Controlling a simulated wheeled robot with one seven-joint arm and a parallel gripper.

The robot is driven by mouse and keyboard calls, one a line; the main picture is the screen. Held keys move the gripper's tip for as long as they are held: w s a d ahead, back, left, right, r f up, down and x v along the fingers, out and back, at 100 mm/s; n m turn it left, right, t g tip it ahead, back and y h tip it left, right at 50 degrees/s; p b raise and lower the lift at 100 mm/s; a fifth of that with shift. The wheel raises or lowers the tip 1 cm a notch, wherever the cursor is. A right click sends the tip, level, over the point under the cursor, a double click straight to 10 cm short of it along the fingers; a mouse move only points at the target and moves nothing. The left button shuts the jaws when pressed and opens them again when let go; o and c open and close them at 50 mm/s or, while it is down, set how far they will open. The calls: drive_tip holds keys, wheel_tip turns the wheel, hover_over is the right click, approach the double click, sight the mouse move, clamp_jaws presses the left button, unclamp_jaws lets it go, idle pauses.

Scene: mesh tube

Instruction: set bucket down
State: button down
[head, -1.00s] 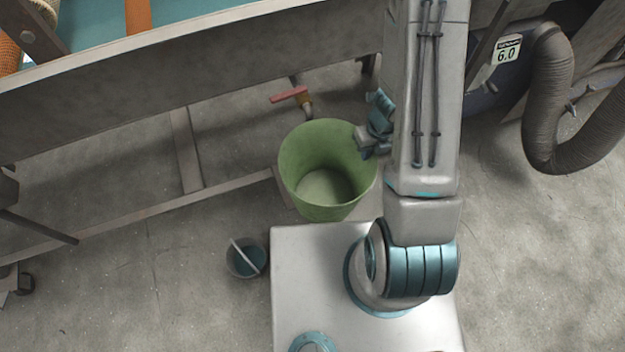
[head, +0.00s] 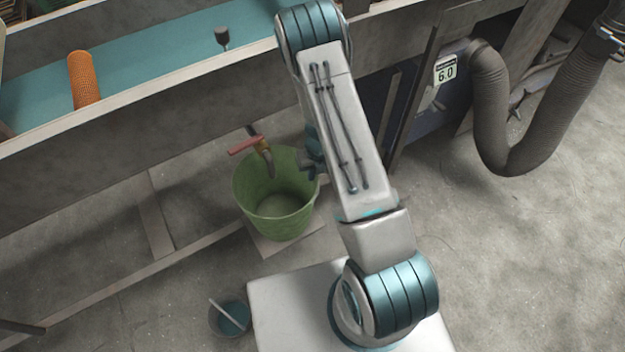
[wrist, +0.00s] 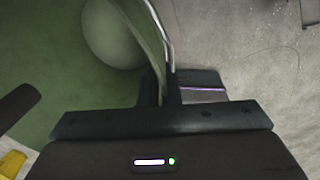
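The green bucket (head: 280,217) is upright and looks empty in the head view. It is over a flat square slab (head: 299,234) on the floor; whether it touches the slab I cannot tell. The brass tap (head: 265,155) with a red handle hangs over the bucket's far rim. My gripper (head: 315,172) is at the bucket's right rim, partly hidden by my arm. In the wrist view, the fingers of my gripper (wrist: 164,92) are close together on either side of the bucket's wall (wrist: 151,40), shut on it. The bucket's inside fills the left.
A small dark pail (head: 229,319) with a light stick stands on the floor at lower left. The long trough (head: 150,103) and its frame legs run behind the bucket. A thick grey hose (head: 492,115) hangs at the right. Floor at the right is clear.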

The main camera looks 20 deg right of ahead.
drive_tip(key=shift+w+f+b, duration=0.1)
drive_tip(key=shift+f+b, duration=0.35)
drive_tip(key=shift+f, duration=1.6)
drive_tip(key=shift+f, duration=0.2)
drive_tip(key=c, duration=1.6)
unclamp_jaws()
drive_tip(key=shift+c, duration=0.2)
drive_tip(key=shift+r, duration=0.1)
